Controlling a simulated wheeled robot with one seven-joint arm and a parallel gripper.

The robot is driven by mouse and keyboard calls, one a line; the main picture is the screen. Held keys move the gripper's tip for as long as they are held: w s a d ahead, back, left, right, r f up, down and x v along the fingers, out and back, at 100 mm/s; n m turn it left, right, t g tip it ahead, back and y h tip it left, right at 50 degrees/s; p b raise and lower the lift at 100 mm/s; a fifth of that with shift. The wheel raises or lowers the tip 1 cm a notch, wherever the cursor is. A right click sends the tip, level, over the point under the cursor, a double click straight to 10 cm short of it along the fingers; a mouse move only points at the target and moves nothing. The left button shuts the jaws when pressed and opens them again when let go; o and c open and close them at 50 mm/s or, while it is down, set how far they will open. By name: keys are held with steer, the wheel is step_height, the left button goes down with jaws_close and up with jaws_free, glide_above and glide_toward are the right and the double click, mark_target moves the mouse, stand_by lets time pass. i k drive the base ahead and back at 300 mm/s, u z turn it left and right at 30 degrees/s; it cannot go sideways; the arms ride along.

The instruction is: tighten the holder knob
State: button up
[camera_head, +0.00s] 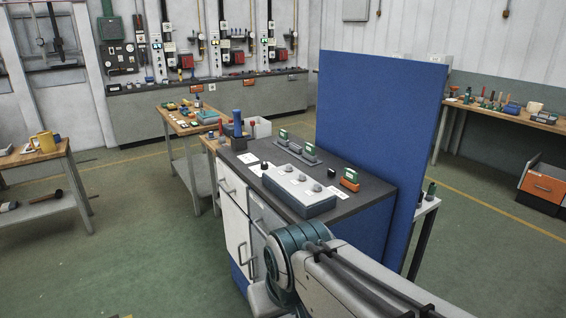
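A grey control box (310,206) with a light top lies on the dark bench top. Several small round knobs stand on it, among them one nearer the back (289,168) and one nearer the front right (316,187). Which of them is the holder knob, and how tight it sits, I cannot tell. Behind the box is a dark rail (296,151) with small green-and-white pieces. My arm shows at the bottom, in front of the bench, but my gripper is out of view.
An orange-and-green block (350,179) sits on the bench right of the box. A tall blue panel (377,125) walls off the bench's right side. A blue bottle (237,123) stands at the back left corner. Green floor (130,235) is open at the left.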

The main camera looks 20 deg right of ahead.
mark_target(331, 173)
steer(key=u, duration=0.25)
steer(key=i, duration=0.85)
steer(key=z, duration=0.75)
steer(key=i, duration=0.7)
steer(key=z, duration=0.65)
